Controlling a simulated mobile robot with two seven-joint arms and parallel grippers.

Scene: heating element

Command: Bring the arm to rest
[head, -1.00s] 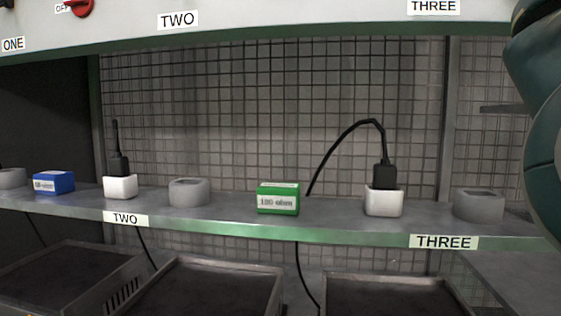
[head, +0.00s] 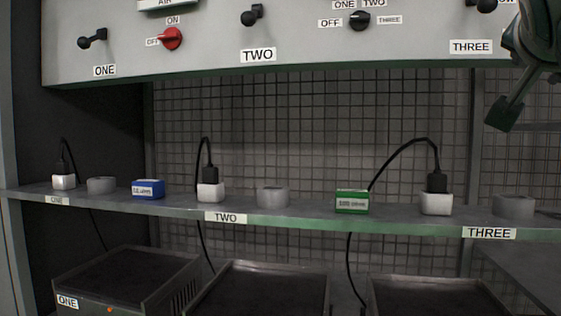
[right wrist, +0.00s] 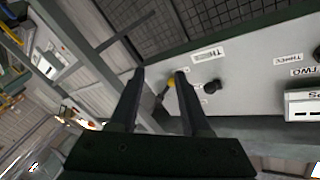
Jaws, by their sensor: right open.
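My right arm (head: 535,40) comes in at the top right of the head view, in front of the panel's right end. One dark finger of its gripper hangs down there, above the right end of the shelf. In the right wrist view my right gripper (right wrist: 158,76) has its two fingers apart with nothing held between them. My left gripper is in neither view.
The control panel (head: 215,45) carries levers, a red knob (head: 171,38) and a black knob (head: 360,20). On the shelf (head: 300,217) stand a blue box (head: 148,189), a green box (head: 352,202), white sockets with black plugs and grey round holders. Dark trays (head: 130,275) stand below.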

